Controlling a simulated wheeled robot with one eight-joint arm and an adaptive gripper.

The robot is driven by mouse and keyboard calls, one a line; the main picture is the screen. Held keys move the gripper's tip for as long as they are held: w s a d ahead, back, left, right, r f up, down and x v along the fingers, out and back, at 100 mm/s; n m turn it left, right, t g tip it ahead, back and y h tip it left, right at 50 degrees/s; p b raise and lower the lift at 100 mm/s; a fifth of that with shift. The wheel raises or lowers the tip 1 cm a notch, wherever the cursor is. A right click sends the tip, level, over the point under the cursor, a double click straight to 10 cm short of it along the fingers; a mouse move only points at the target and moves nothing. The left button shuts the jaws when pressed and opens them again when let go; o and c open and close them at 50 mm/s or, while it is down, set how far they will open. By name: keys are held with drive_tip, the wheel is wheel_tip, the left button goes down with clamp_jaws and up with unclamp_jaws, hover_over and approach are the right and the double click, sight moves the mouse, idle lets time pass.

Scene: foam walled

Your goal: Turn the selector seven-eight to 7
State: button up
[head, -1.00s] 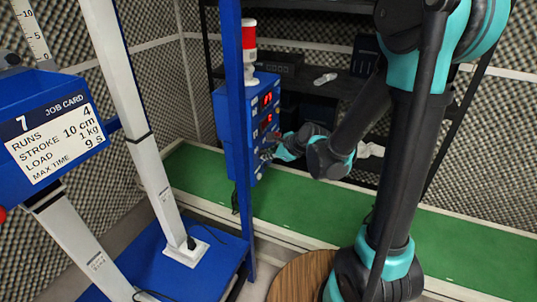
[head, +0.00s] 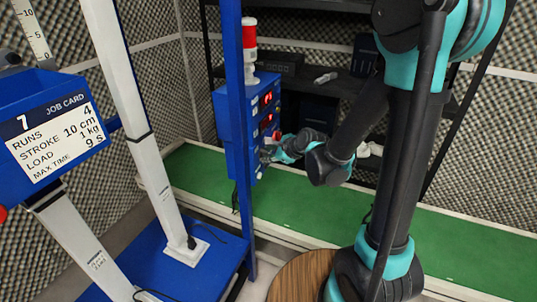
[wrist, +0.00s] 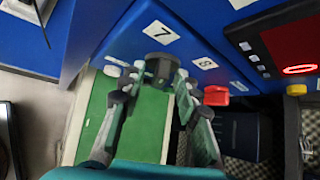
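The selector seven-eight is a dark knob (wrist: 161,66) on the blue panel (wrist: 110,35), in the wrist view. The white label 7 (wrist: 160,32) is above it in the picture, and the label 8 (wrist: 206,63) is to its right. Which label it points to is not clear. My gripper (wrist: 158,76) is open, its two fingers on either side of the knob. The right fingertip is very close to the knob; contact is unclear. In the head view my gripper (head: 268,154) is at the right face of the blue box (head: 234,125); the knob is hidden there.
A red button (wrist: 216,96) is beside the right finger, and a yellow button (wrist: 296,90) lies farther right. A blue post (head: 237,150) stands in front of the box. The job card (head: 57,137) hangs at left. A green strip (head: 310,210) runs below.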

idle(0.3)
drive_tip(key=v, duration=1.2)
idle(0.3)
drive_tip(key=s+d+f+n+g+h, duration=0.1)
drive_tip(key=s+d+f+n+h, duration=0.2)
drive_tip(key=d+n, duration=0.6)
drive_tip(key=s+d+f+n+g+h, duration=0.2)
drive_tip(key=s+d+f+n+h, duration=0.2)
drive_tip(key=s+d+f+n, duration=0.4)
drive_tip(key=shift+s+d+f+n+g, duration=0.25)
drive_tip(key=shift+s+d+n, duration=0.25)
drive_tip(key=shift+n, duration=0.7)
drive_tip(key=shift+a+r, duration=0.1)
drive_tip(key=shift+a, duration=0.05)
